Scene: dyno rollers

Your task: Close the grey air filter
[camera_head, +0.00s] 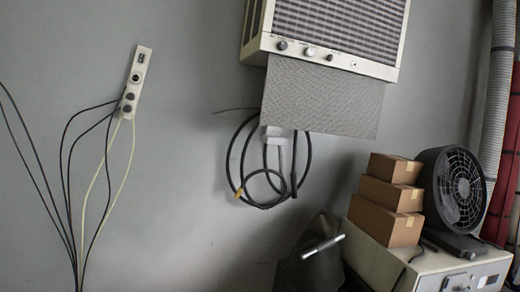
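The grey air filter (322,97) is a flat, finely textured panel at the upper middle of the view. It sticks out below the lower front edge of a cream wall unit (330,57) with a dark louvred grille. Its lower edge is free, and it covers part of the wall and the top of the cables behind it. The unit's top is cut off by the picture edge. I do not see my gripper in this view, and nothing visible touches the filter.
Black cables (262,190) and a pale fitting (277,138) hang below the filter. A control strip (136,80) with wires is on the left wall. Cardboard boxes (385,210) and a black fan (455,188) stand on a cream cabinet (375,247) at lower right.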

